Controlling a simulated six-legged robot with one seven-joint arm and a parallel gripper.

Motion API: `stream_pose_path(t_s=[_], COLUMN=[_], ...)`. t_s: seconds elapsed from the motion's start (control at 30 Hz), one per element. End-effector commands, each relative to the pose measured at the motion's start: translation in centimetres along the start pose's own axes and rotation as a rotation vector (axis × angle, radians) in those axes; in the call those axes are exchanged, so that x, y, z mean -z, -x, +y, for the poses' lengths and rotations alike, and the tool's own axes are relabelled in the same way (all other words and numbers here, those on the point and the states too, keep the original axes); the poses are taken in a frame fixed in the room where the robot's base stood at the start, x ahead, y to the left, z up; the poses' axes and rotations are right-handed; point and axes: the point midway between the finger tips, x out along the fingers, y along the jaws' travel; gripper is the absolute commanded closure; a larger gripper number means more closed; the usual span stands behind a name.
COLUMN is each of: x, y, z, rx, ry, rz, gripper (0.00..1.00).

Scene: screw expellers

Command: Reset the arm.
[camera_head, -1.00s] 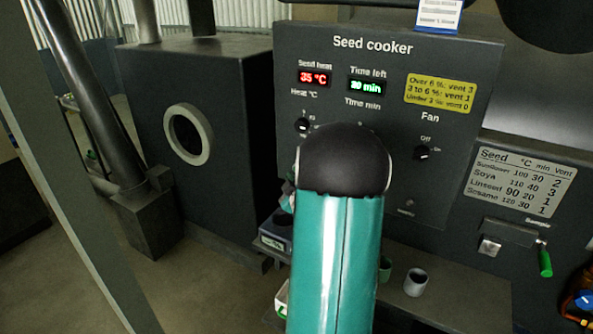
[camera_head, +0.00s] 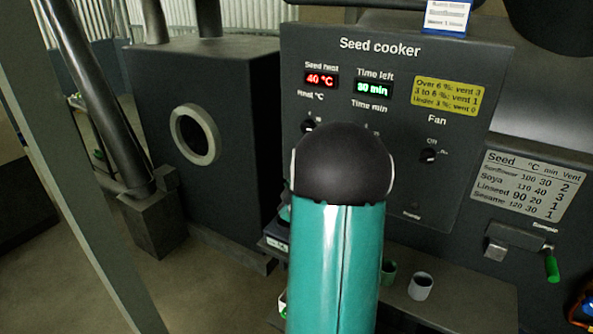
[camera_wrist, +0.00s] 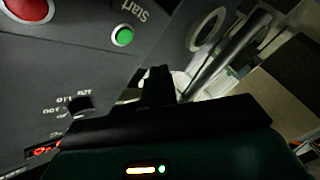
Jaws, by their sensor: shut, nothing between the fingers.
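My arm, teal with a black rounded joint, rises through the middle of the head view and hides its own far end. My gripper (camera_wrist: 160,78) shows in the wrist view as dark fingers held together, with nothing seen between them. It is in front of the seed cooker panel (camera_head: 390,150). In the wrist view the panel appears turned, with a green start button (camera_wrist: 122,36), a red button (camera_wrist: 28,8) and a dark knob (camera_wrist: 80,105). I cannot tell the exact gap between fingers and panel.
The red display (camera_head: 321,80) reads 40 °C and the green one (camera_head: 374,87) reads 80 or 30 min. A fan knob (camera_head: 428,156) sits right of my arm. A grey cup (camera_head: 420,287) stands on the ledge below. A green-handled sampler (camera_head: 551,266) is at right.

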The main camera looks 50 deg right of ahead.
Motion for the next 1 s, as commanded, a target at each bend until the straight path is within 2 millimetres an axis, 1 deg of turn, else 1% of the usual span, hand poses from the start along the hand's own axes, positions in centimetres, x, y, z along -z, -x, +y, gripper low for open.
stream_pose_path(t_s=[0.33, 0.37, 0.43, 0.47, 0.57, 0.6, 0.67, 0.7, 0.77, 0.8, 0.87, 0.9, 0.97, 1.0], x=[0.1, 0.3, 1.3, 2.1, 5.6, 7.3, 10.0, 11.7, 14.1, 15.7, 17.8, 19.0, 20.8, 21.8], y=[0.0, 0.0, 0.0, 0.1, 0.7, 1.2, 2.3, 3.2, 4.9, 6.2, 8.2, 9.8, 12.2, 14.1], z=[0.0, -0.1, -0.4, -0.7, -2.0, -2.7, -3.8, -4.6, -5.8, -6.5, -7.6, -8.3, -9.3, -10.0], rx=[0.001, 0.005, 0.022, 0.036, 0.103, 0.137, 0.193, 0.229, 0.284, 0.319, 0.371, 0.406, 0.458, 0.494], ry=[0.0, -0.002, -0.008, -0.012, -0.04, -0.056, -0.083, -0.103, -0.133, -0.153, -0.182, -0.203, -0.232, -0.25], rz=[0.0, 0.0, -0.003, -0.006, -0.028, -0.042, -0.068, -0.088, -0.119, -0.139, -0.173, -0.197, -0.232, -0.257], gripper=[1.0, 1.0, 1.0, 1.0, 1.0, 1.0, 1.0, 1.0, 1.0, 1.0, 1.0, 1.0, 1.0, 1.0])
